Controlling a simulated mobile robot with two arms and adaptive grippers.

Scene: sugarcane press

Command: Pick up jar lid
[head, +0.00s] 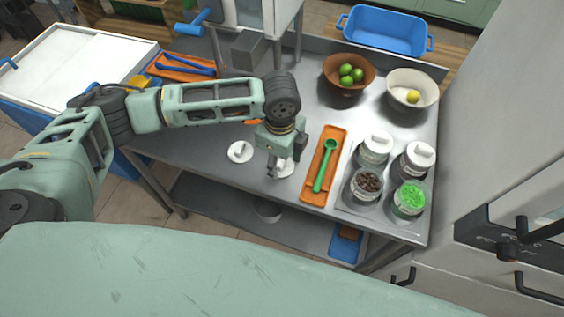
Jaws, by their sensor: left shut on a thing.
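My left gripper (273,170) points down over the steel table and is shut on a white jar lid (286,168), which is partly hidden behind the fingers. I cannot tell whether that lid touches the tabletop. A second round white lid (240,152) with a raised handle lies on the table just left of the gripper. Two open glass jars stand at the right, one with brown contents (367,185) and one with bright green contents (409,199). Behind them stand two jars with white lids on, a left one (376,147) and a right one (418,158). My right gripper is not in view.
An orange tray (309,190) with a green spoon (325,165) lies between gripper and jars. A brown bowl of green fruit (349,83) and a pale bowl with a yellow fruit (394,87) stand behind. The table's front edge is close to the gripper.

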